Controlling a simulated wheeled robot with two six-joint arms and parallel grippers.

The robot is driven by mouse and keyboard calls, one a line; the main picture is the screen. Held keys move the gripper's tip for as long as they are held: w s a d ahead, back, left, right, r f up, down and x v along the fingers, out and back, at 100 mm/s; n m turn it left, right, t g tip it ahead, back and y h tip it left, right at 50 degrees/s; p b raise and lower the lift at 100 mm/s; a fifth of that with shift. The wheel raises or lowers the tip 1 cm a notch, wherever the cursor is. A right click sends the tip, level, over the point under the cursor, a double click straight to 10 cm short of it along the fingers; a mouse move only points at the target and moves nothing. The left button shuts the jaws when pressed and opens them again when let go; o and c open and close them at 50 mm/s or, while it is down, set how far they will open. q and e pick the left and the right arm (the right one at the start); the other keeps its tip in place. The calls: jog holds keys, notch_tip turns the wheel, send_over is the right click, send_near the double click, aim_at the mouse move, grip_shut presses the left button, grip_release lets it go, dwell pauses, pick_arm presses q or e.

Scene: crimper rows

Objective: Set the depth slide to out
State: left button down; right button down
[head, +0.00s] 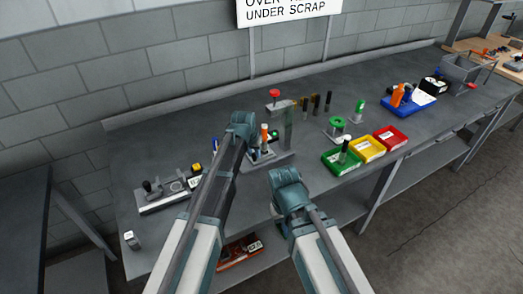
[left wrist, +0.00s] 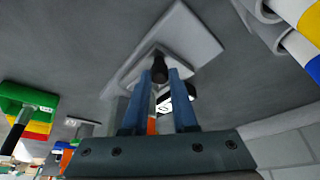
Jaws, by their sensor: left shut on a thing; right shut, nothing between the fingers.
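In the left wrist view the two blue fingers of my left gripper (left wrist: 160,95) are shut on a small black knob (left wrist: 159,68). The knob stands at a pale grey plate (left wrist: 192,28) on the bench and looks like the depth slide's handle. A white label (left wrist: 165,106) shows partly between the fingers; its text is not readable. In the head view my left gripper (head: 243,124) is beside the press fixture (head: 287,130), its fingers hidden by its own hand. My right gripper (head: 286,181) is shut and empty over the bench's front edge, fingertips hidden.
A grey fixture with a black knob (head: 165,192) lies at the left. Green (head: 329,165), yellow (head: 368,150) and red (head: 391,137) bins stand to the right. A blue tray (head: 410,106) with bottles is further right. An orange-red box (head: 238,254) is on the lower shelf.

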pick_arm(q)
jog(key=s+a, duration=0.1)
jog(key=a, duration=0.2)
jog(key=s+a, duration=0.1)
jog(key=shift+s+a, duration=0.2)
jog(key=shift+s, duration=0.1)
jog(key=c, duration=0.7)
grip_release()
jog(key=shift+a, duration=0.2)
jog(key=shift+d, duration=0.1)
jog(key=shift+s+r+p, duration=0.1)
jog(key=shift+r+p, duration=0.3)
jog(key=p+v, duration=1.2)
jog(key=v, duration=0.1)
jog(key=shift+s, duration=0.1)
